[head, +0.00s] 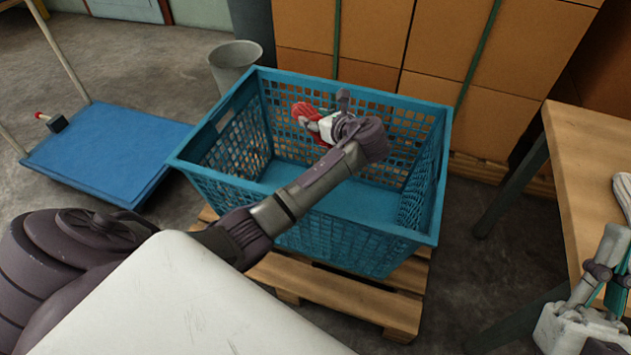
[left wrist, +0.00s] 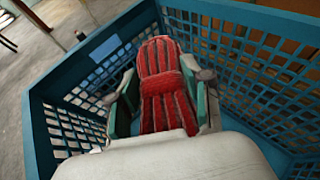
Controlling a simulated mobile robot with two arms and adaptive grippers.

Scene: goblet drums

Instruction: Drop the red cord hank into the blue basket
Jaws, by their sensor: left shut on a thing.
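The red cord hank (head: 303,110) is a bundle of red strands with a band around it. My left gripper (head: 321,121) is shut on it, and the hank is between the two fingers in the left wrist view (left wrist: 163,90). The blue basket (head: 437,175) is a large open lattice crate standing on a wooden pallet. The gripper and hank are over the basket's opening, towards its far side. The basket's walls also surround the hank in the left wrist view (left wrist: 42,125). My right gripper (head: 600,285) is partly visible at the lower right, beside the table.
Cardboard boxes (head: 490,75) are stacked behind the basket. A grey bin (head: 235,65) stands behind its left corner. A blue platform cart (head: 105,150) is at the left.

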